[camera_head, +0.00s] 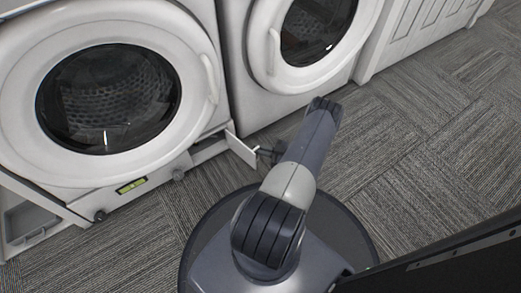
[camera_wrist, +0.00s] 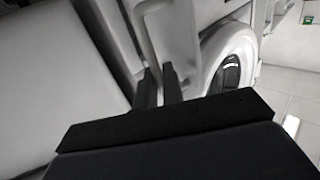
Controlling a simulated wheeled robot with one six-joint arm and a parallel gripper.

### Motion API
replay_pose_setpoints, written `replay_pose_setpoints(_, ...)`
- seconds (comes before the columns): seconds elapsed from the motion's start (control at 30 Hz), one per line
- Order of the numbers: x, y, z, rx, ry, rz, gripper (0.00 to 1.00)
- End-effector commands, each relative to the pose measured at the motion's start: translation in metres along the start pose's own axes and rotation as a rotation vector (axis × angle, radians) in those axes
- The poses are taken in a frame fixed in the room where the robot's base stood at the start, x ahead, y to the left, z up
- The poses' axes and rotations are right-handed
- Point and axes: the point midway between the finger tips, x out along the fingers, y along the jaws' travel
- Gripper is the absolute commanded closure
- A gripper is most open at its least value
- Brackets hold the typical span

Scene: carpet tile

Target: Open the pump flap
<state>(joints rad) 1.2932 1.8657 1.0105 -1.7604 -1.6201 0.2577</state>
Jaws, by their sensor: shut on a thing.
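The pump flap (camera_head: 241,149) is a small white panel at the lower right corner of the left washing machine (camera_head: 206,112). It stands out from the machine's front at a clear angle, swung open. My gripper (camera_head: 268,153) is at the flap's outer end, partly hidden by my arm in the head view. In the wrist view my gripper's two dark fingers (camera_wrist: 158,76) are close together, shut on a thin pale edge of the flap. The exact contact is hard to make out there.
A second washing machine (camera_head: 247,100) stands at the right, beside a white panelled front (camera_head: 415,35). Carpet (camera_head: 400,150) is clear to the right.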

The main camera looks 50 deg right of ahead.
Motion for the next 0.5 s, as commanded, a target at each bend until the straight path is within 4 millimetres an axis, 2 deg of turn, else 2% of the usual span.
replay_pose_setpoints(0.07, 0.0023, 0.0018, -0.0039, -0.004, 0.007, -0.002, 1.00)
replay_pose_setpoints(0.1, 0.0023, 0.0017, -0.0039, -0.004, 0.007, -0.002, 0.89)
replay_pose_setpoints(0.33, 0.0012, 0.0007, -0.0020, -0.001, 0.004, -0.001, 0.70)
replay_pose_setpoints(0.5, 0.0008, 0.0002, -0.0012, -0.001, 0.003, 0.000, 0.70)
